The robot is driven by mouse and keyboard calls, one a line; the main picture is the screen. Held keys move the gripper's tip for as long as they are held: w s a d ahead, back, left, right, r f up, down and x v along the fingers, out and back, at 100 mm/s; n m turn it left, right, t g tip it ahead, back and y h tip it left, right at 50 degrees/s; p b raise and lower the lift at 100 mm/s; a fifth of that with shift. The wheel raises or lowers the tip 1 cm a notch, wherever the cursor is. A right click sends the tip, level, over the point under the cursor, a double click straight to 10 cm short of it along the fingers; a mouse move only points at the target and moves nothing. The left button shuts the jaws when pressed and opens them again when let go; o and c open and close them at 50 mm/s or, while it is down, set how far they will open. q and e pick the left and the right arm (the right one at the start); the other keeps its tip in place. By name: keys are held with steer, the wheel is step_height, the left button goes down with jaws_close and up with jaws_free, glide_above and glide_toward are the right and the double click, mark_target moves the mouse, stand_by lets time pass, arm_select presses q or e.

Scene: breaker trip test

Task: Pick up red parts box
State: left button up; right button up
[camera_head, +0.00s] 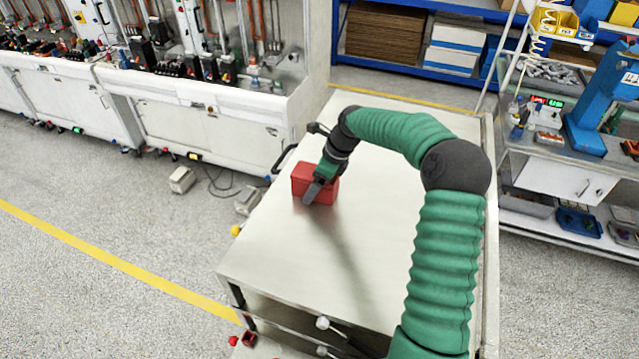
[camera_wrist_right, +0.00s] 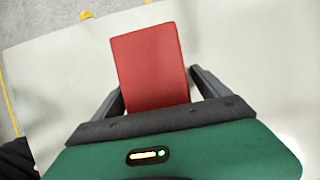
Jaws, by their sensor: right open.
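The red parts box (camera_head: 301,180) stands on the pale top of a cart (camera_head: 270,255), near its far left edge. My right gripper (camera_head: 311,196), on the green-sleeved arm, is at the box. In the right wrist view the red box (camera_wrist_right: 150,65) lies between the two dark fingers (camera_wrist_right: 155,88) of my right gripper. The fingers are open, one on each side of the box. I cannot tell whether either finger touches it. Part of the box is hidden behind the gripper in the head view. My left gripper is not in view.
The rest of the cart top is clear. White test benches (camera_head: 200,115) stand at the back left, blue shelving (camera_head: 480,12) at the back, and a workbench (camera_head: 560,165) at the right. Small grey boxes (camera_head: 182,180) lie on the floor.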

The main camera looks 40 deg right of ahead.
steer(key=shift+w+d+f, duration=0.1)
steer(key=shift+d+f, duration=0.05)
steer(key=shift+d, duration=0.25)
steer(key=shift+c, duration=1.3)
steer(key=shift+s+a, duration=0.2)
steer(key=shift+a, duration=0.05)
steer(key=c, duration=0.5)
steer(key=shift+w+a+r, duration=0.1)
steer(key=shift+a+r, duration=0.1)
steer(key=shift+a, duration=0.05)
steer(key=c, duration=0.7)
steer(key=shift+d, duration=0.1)
steer(key=c, duration=0.3)
steer(key=shift+d, duration=0.25)
steer(key=shift+c, duration=0.3)
steer(key=shift+r, duration=0.1)
